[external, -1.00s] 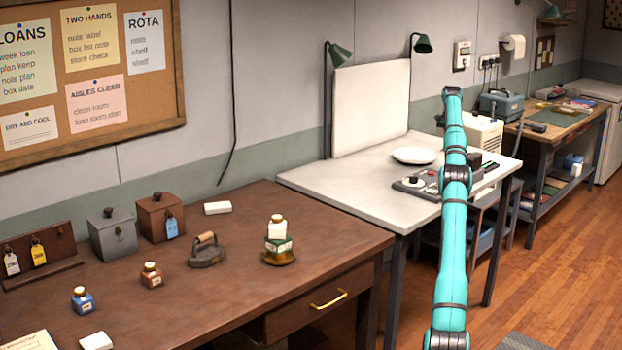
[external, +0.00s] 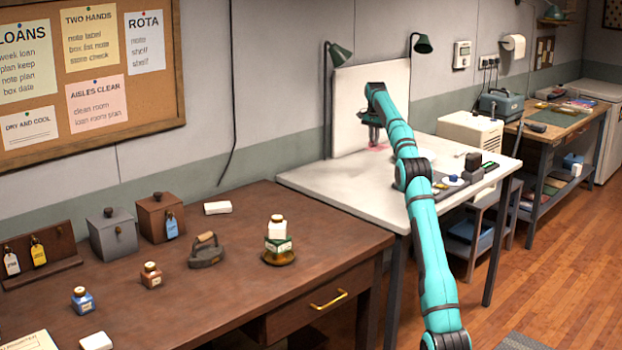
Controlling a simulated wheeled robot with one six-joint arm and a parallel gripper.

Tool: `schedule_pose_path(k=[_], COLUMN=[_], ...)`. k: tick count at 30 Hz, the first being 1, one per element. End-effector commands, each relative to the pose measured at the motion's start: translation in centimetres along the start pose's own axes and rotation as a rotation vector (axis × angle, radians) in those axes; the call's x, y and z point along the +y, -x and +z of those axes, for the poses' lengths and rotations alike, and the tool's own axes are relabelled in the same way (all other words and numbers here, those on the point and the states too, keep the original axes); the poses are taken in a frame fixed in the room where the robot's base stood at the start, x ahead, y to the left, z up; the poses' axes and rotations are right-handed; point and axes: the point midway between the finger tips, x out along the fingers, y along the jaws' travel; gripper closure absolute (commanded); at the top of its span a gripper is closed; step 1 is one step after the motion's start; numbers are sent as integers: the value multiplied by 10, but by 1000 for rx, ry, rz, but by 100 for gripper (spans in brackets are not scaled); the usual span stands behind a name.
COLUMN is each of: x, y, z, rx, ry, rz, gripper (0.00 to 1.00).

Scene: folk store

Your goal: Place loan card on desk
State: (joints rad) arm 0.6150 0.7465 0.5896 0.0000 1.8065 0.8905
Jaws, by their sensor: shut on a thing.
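My gripper (external: 373,140) is over the left back part of the white table, in front of the upright white board. It is shut on a small pink thing (external: 379,147), which looks like the loan card; it is too small to read. The brown wooden desk (external: 215,285) stands at the left front, well apart from my gripper.
The desk holds an iron (external: 206,252), a stacked bottle and box on a brass dish (external: 280,257), ink bottles, boxes and a tag rack (external: 40,255). Bare desk lies in the front middle. My arm passes over the white table (external: 340,195); a white board (external: 345,100) stands behind.

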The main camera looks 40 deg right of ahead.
Motion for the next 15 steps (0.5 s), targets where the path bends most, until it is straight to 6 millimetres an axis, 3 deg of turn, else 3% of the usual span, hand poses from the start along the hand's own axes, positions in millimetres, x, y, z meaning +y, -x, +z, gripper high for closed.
schedule_pose_path(k=[1,6,15], x=[-14,-53,-107], y=[2,4,8], z=[21,85,205], rx=[1,0,1], ry=[7,9,13], rz=[-1,0,-1], gripper=[100,100,100])
